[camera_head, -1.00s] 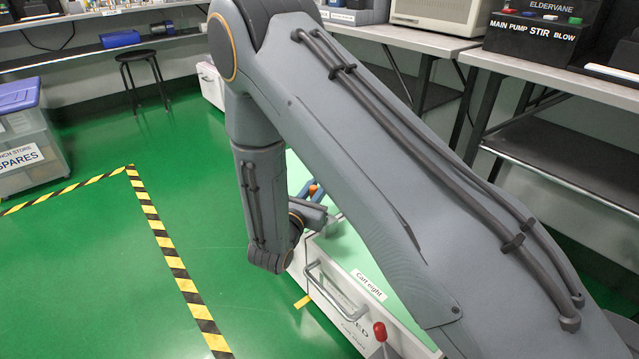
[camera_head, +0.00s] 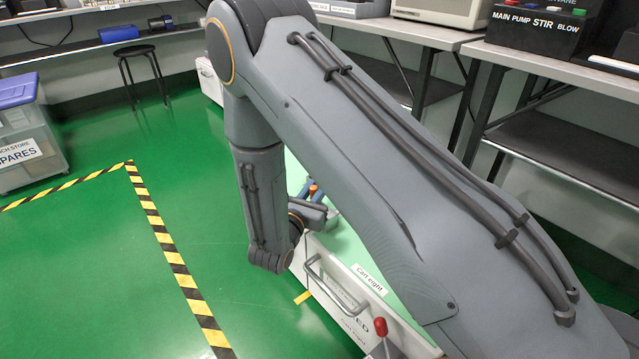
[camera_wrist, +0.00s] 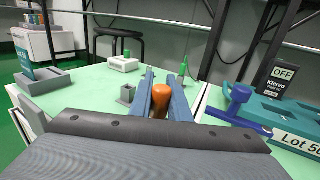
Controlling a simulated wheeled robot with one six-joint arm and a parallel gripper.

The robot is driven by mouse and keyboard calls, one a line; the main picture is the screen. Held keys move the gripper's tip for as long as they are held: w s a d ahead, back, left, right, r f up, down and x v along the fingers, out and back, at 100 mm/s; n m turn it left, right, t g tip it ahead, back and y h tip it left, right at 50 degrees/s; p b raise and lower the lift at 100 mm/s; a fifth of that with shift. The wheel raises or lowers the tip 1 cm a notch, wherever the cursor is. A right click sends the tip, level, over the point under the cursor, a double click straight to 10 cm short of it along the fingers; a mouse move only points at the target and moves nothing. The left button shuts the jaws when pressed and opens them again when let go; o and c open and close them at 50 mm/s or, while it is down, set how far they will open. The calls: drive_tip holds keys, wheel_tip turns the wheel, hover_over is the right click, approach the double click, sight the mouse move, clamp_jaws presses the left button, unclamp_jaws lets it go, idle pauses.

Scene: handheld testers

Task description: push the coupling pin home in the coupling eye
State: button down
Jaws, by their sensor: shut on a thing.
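My gripper (camera_wrist: 160,92) shows in the wrist view as two blue fingers, closed on an orange rounded piece (camera_wrist: 161,101). The same orange piece shows small in the head view (camera_head: 313,189), over the green cart top. I cannot tell whether it is the coupling pin. A red-knobbed upright piece (camera_head: 380,327) stands at the near end of the white cart (camera_head: 330,292), well away from my gripper; it could also be the pin. I cannot make out the coupling eye in either view.
In the wrist view, a grey square socket (camera_wrist: 127,95) and a green-tipped piece (camera_wrist: 183,70) stand beyond the fingers. A blue knobbed fixture (camera_wrist: 238,94) is close on the right. A grey tray (camera_wrist: 43,81) is at the left. Workbenches (camera_head: 560,62) line the right.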

sight(312, 196)
drive_tip(key=shift+f, duration=0.3)
drive_tip(key=c, duration=1.6)
unclamp_jaws()
drive_tip(key=p+v, duration=0.2)
drive_tip(key=v, duration=0.5)
drive_tip(key=shift+s+a+r, duration=0.1)
drive_tip(key=shift+r, duration=0.05)
drive_tip(key=shift+s+a, duration=0.1)
drive_tip(key=shift+s, duration=0.2)
